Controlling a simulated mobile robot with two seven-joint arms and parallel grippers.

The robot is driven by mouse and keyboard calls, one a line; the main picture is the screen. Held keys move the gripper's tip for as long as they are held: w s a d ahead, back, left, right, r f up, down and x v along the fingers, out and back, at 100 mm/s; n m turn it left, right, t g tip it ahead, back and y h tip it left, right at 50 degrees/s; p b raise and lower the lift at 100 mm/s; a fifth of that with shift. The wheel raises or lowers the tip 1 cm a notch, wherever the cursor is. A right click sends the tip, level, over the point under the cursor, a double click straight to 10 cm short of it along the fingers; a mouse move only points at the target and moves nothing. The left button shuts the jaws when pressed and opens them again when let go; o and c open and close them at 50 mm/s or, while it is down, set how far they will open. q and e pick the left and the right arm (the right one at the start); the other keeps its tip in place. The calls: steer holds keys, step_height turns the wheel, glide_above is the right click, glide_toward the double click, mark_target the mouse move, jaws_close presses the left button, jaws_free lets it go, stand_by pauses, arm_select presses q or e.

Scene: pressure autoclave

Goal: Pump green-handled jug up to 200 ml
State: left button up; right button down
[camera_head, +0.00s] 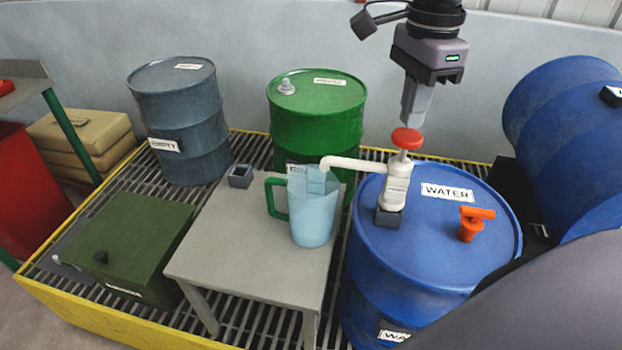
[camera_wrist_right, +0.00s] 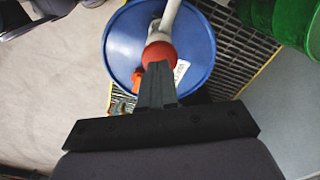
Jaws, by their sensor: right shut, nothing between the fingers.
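The clear jug (camera_head: 314,212) with a green handle (camera_head: 275,199) stands upright on a small grey table. The white pump (camera_head: 396,186) with a red knob (camera_head: 406,138) stands on the blue water drum (camera_head: 470,250). Its white spout (camera_head: 350,163) reaches left over the jug's mouth. I cannot read the jug's level. My right gripper (camera_head: 410,122) points down, shut and empty, with its fingertips just above or at the red knob. In the right wrist view the fingertips (camera_wrist_right: 157,68) overlap the knob (camera_wrist_right: 158,54); contact is unclear. My left gripper is not in view.
An orange tap (camera_head: 475,223) sits on the water drum's lid. A green drum (camera_head: 317,118) and a grey drum (camera_head: 181,120) stand behind the grey table (camera_head: 215,240). A green canister (camera_head: 125,245) lies left on the grating. Another blue drum (camera_head: 570,120) is at right.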

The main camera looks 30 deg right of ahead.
mark_target(408, 135)
steer(key=shift+f, duration=0.15)
steer(key=shift+f+b, duration=1.9)
steer(key=shift+f, duration=0.35)
steer(key=shift+r, duration=0.1)
steer(key=shift+r+p, duration=1.8)
steer(key=shift+r, duration=0.5)
steer(key=shift+r, duration=0.1)
step_height(408, 135, up, 6)
steer(key=p, duration=0.4)
steer(key=shift+p, duration=0.35)
